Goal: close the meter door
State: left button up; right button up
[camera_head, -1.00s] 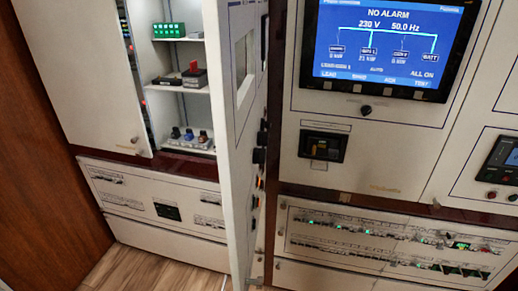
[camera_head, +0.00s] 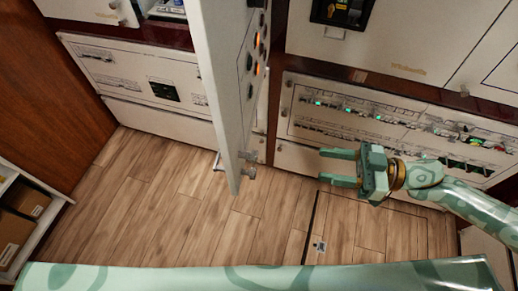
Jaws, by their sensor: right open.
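The meter door (camera_head: 222,75) is a white cabinet door that stands open, swung out toward me and seen nearly edge-on. Its right face carries a column of dark and orange-lit knobs. Its lower corner hangs over the floor, and its upper part is out of the picture. My right gripper (camera_head: 338,167) is green, open and empty. It is to the right of the door's lower end, with a gap between them, and its fingers point left toward the door. My left gripper is not in view.
A breaker panel (camera_head: 345,112) with rows of switches and green lights lies behind my right gripper. A lower white panel (camera_head: 150,82) is left of the door. Shelves with boxes (camera_head: 30,205) stand at the far left. The wooden floor (camera_head: 165,195) is clear.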

aim_at(254, 157)
jog(key=shift+m+g, duration=0.3)
jog(key=shift+m, duration=0.3)
jog(key=a, duration=0.5)
jog(key=w+a, duration=0.1)
jog(key=a, duration=0.4)
jog(key=w+a+p, duration=0.1)
jog(key=a, duration=0.5)
jog(key=shift+w+r, duration=0.1)
jog(key=shift+r, duration=0.15)
jog(key=shift+a, duration=0.1)
grip_shut()
